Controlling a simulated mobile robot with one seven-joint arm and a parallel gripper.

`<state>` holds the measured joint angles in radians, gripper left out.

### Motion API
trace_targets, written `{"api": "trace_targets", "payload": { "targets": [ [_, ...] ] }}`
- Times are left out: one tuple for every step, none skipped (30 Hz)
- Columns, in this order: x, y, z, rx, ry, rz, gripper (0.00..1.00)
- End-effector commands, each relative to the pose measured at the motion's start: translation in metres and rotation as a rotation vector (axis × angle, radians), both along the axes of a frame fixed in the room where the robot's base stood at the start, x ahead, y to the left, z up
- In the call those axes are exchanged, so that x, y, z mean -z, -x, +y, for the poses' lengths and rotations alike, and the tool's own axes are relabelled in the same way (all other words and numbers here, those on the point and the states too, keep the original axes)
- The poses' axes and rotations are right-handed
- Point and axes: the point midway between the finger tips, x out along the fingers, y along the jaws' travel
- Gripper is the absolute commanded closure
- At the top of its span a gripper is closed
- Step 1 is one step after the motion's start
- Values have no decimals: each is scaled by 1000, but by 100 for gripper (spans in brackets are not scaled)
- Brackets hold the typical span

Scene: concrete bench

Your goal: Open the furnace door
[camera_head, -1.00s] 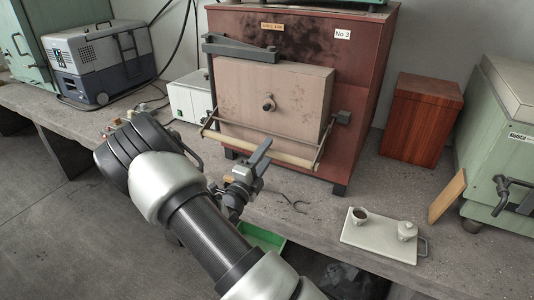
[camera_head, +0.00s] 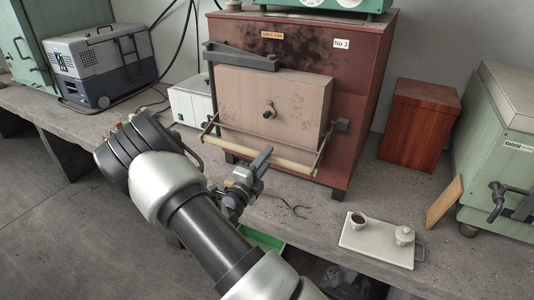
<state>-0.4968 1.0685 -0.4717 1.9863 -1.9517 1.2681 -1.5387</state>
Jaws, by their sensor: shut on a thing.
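The furnace (camera_head: 345,100) is a red-brown box on the bench with a sooty front. Its door (camera_head: 300,98) is a thick beige block with a small round knob at its middle. The door covers the front opening and looks shut. A pale handle bar (camera_head: 225,146) runs across below the door on two thin side arms. My gripper (camera_head: 262,158) is at the middle of this bar, shut on it. The fingers hide part of the bar, and the exact contact is too small to see.
A white box (camera_head: 188,103) stands left of the furnace, and a wooden box (camera_head: 418,125) to the right. A tray (camera_head: 375,250) with two small cups lies at the front right. A green machine (camera_head: 500,150) stands at the far right. A thin hooked tool (camera_head: 293,210) lies on the bench.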

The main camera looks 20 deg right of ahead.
Motion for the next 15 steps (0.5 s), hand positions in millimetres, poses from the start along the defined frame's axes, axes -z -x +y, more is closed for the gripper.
{"api": "trace_targets", "payload": {
  "targets": [
    [-17, 1, 2, -1, -20, 16, 100],
    [-20, 1, 2, -1, -33, 26, 100],
    [-22, 2, 3, -1, -50, 39, 100],
    [-24, 3, 4, -1, -63, 49, 100],
    [-26, 3, 4, -1, -76, 60, 100],
    [-29, 4, 5, 0, -94, 73, 100],
    [-31, 4, 5, 0, -107, 84, 100],
    [-33, 5, 6, 0, -120, 94, 100],
    [-36, 5, 7, 0, -139, 107, 100],
    [-38, 5, 7, 0, -153, 118, 100],
    [-40, 6, 7, 0, -167, 129, 100],
    [-42, 6, 8, 0, -184, 143, 100],
    [-44, 6, 8, 0, -195, 151, 100],
    [-45, 6, 9, 0, -205, 159, 100],
    [-47, 7, 9, 0, -214, 166, 100]
  ]
}}
